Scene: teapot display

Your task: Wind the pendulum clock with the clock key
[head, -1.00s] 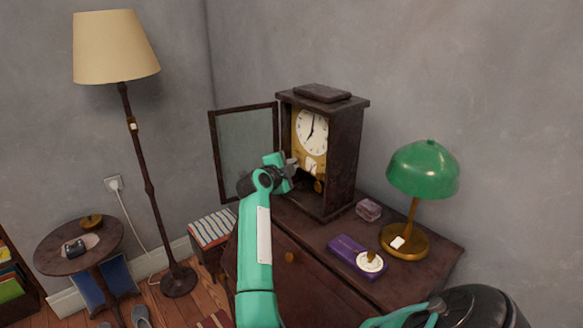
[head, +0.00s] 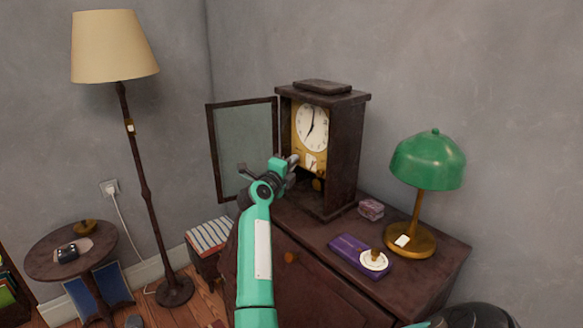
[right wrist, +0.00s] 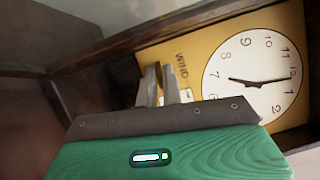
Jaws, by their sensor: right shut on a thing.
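The pendulum clock (head: 350,150) stands upright on the cabinet, its glazed door (head: 243,150) swung open to the left. Its white dial (head: 312,127) sits on a yellow plate. My right gripper (head: 293,162) is in front of the clock's open front, below the dial. In the right wrist view my right gripper (right wrist: 160,84) is shut, its fingers at the plate beside the word "WIND". The clock key is mostly hidden between the fingers; I cannot tell how deep it sits in the plate. My left gripper is not in view.
On the cabinet top (head: 410,285) are a green lamp (head: 428,165), a small pinkish box (head: 371,209), and a purple box (head: 350,253) by a white round piece (head: 375,261). A floor lamp (head: 145,190) and a round side table (head: 45,260) stand left. The open door is close beside my right wrist.

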